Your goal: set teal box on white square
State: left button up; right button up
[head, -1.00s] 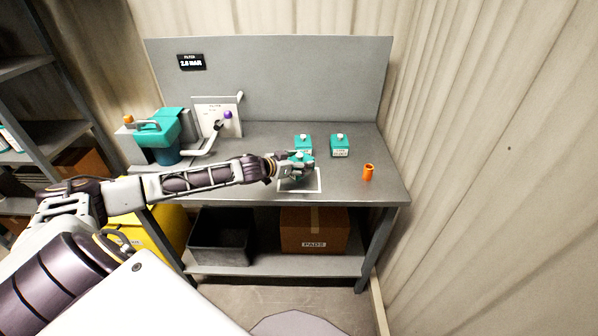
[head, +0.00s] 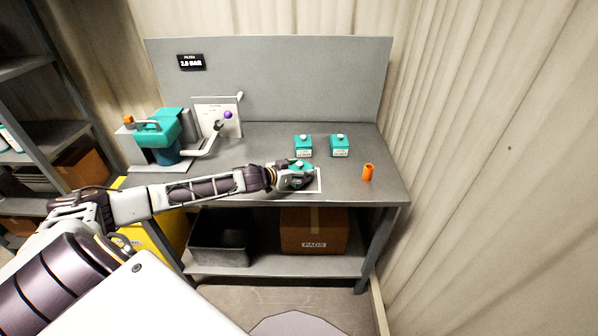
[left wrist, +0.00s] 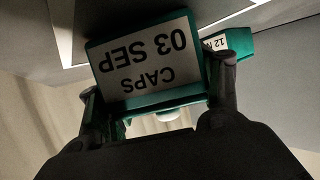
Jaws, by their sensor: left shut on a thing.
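My left gripper (head: 298,178) is shut on a teal box (head: 301,165) over the bench. In the left wrist view the held teal box (left wrist: 145,55) sits between both fingers, its white label reading CAPS 03 SEP upside down. The white square (head: 318,182) is an outline on the front of the bench top, partly hidden by my gripper. The held box is over or at this square; I cannot tell whether it touches the bench. My right gripper is not in view.
Two more teal boxes, one left (head: 303,147) and one right (head: 340,146), stand behind. A teal machine (head: 165,130) and a lever panel (head: 218,115) are at the left. Bench top (head: 385,180) is clear at front right.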

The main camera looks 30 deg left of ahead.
pick_arm(q)
jog(key=o, duration=1.1)
jog(key=shift+f, duration=0.1)
jog(key=shift+s+a, duration=0.1)
jog(key=shift+s, duration=0.1)
jog(key=shift+v, duration=2.85)
jog(key=shift+p+v, duration=0.5)
jog(key=shift+v, duration=0.5)
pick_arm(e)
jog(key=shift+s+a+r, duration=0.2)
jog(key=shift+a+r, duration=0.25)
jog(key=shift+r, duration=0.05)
pick_arm(q)
jog(key=shift+s+r+p, duration=0.3)
jog(key=shift+s+r, duration=0.1)
jog(key=shift+s, duration=0.15)
jog(key=shift+s+a+r+p, duration=0.15)
jog(key=shift+s+r+p, duration=0.1)
jog(key=shift+s+p, duration=0.25)
jog(key=shift+v, duration=0.8)
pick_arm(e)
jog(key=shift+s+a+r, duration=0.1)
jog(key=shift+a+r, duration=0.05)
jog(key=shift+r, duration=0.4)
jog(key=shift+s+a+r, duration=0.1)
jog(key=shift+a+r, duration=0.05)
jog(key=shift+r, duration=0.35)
